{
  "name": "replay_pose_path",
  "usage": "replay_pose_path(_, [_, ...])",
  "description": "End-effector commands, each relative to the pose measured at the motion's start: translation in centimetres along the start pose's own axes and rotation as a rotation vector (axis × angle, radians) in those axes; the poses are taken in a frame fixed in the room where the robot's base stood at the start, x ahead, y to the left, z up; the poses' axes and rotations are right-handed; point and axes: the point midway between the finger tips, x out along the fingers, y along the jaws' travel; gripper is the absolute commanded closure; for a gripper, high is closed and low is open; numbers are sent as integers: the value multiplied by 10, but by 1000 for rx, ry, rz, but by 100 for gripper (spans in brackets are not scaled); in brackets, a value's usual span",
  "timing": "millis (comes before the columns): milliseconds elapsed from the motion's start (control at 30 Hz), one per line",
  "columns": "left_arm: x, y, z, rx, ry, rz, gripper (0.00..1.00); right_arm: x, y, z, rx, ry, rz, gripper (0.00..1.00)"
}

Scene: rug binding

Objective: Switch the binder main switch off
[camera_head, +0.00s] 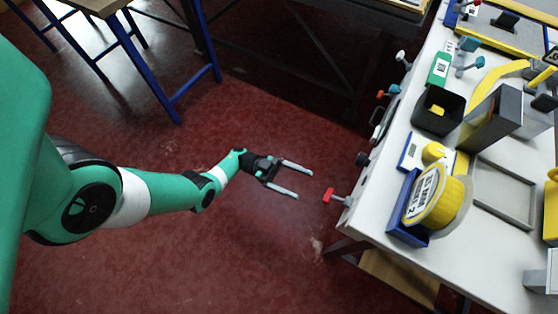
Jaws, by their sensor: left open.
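A red handle (329,195) sticks out on a light stem from the near left edge of the white workbench (378,222). It may be the binder main switch, but I cannot read a label on it. Other knobs line the same edge: a black one (362,159), a second red one (381,94) and a light grey one (402,57). My left gripper (304,184) is open and empty. Its two fingers point right, toward the nearer red handle, with a small gap between. My right gripper is out of view.
A blue bin with a yellow labelled roll (436,198), a black box (437,110) and a grey tray (503,193) stand on the bench. A blue-legged table (125,42) is at the upper left. The red floor around my left gripper is clear.

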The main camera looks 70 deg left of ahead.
Motion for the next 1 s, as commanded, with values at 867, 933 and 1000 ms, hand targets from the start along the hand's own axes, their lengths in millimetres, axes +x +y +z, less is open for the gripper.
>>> replay_pose_path(867, [-44,1,-2,2,2,-5,15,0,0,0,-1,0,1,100])
replay_pose_path(933, [-43,1,-2,2,2,-4,15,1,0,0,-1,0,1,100])
replay_pose_path(1000, [-36,3,-7,-4,2,14,15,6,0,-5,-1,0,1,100])
